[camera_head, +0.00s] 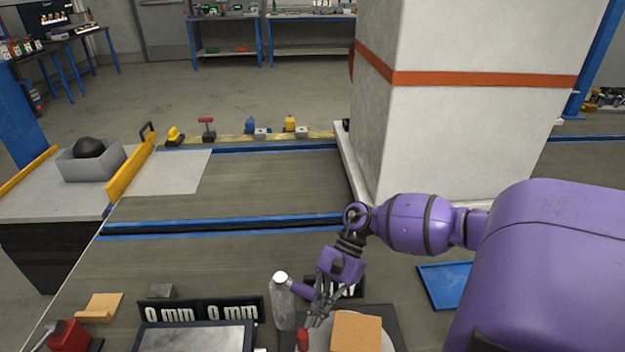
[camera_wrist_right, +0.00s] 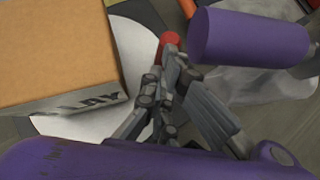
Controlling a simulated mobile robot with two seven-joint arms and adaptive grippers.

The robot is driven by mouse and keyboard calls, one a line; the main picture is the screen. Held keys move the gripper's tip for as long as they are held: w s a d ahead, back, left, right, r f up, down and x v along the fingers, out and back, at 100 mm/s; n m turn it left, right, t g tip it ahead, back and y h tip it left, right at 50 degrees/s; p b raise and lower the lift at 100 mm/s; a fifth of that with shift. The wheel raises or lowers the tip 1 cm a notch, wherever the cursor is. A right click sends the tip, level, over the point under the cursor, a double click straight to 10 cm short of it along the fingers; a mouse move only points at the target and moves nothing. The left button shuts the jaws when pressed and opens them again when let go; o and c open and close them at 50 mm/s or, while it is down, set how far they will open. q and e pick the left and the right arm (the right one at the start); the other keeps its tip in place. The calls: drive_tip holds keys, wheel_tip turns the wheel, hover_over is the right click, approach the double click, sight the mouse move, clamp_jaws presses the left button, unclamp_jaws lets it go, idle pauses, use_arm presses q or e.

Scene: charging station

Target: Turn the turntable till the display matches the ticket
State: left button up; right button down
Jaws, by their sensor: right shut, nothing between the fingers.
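The turntable (camera_head: 318,343) is a pale grey disc at the bottom edge of the head view, partly cut off. A tan box (camera_head: 357,332) stands on it. A red knob (camera_head: 303,338) rises at the disc's left side; it also shows in the right wrist view (camera_wrist_right: 168,40). My right gripper (camera_head: 316,318) is shut and empty, close beside the red knob; I cannot tell if they touch. A dark display (camera_head: 352,289) behind the turntable is mostly hidden by my right gripper, so its reading is unclear. No ticket can be made out. My left gripper is not in view.
Two displays reading "0 mm" (camera_head: 170,312) stand left of a clear bottle with a white cap (camera_head: 284,305). A grey plate (camera_head: 195,337) lies before them. A blue-edged tray (camera_head: 445,284) lies at right. A thick white pillar (camera_head: 470,130) stands behind my right arm.

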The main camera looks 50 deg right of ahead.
drive_tip(key=shift+a, duration=0.2)
idle(0.6)
